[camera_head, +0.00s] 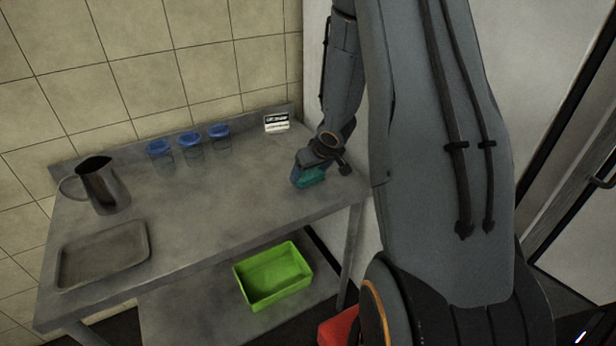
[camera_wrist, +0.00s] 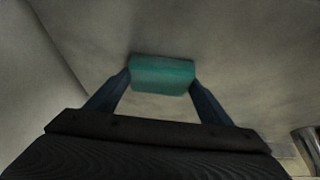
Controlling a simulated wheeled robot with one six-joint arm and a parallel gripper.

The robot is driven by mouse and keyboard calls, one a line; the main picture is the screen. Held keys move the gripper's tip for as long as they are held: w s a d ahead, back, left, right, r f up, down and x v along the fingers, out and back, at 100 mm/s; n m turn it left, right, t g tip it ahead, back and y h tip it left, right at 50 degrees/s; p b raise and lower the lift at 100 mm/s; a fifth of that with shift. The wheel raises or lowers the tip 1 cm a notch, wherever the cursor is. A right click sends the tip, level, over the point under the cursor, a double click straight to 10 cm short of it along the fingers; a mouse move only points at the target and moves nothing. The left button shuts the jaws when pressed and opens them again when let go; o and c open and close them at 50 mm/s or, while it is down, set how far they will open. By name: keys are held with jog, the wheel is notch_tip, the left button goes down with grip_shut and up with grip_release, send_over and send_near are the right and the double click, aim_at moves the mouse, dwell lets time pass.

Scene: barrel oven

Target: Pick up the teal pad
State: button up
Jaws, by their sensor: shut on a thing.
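The teal pad (camera_wrist: 162,74) is a small block held between the two fingers of my gripper (camera_wrist: 160,84) in the wrist view, one fingertip at each end. In the head view, the teal pad (camera_head: 311,178) shows at my gripper (camera_head: 304,172), near the right end of the steel table (camera_head: 215,215). My gripper is shut on the pad. I cannot tell whether the pad touches the tabletop or is just above it.
Blue-lidded clear jars (camera_head: 190,143) and a small white sign (camera_head: 276,122) stand along the back. A metal pitcher (camera_head: 104,186) and a grey tray (camera_head: 103,254) are at the left. A green bin (camera_head: 272,276) sits on the lower shelf. The table's middle is clear.

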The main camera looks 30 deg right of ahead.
aim_at(310, 175)
jog(key=shift+r, duration=0.1)
notch_tip(310, 175, up, 10)
jog(key=p, duration=0.6)
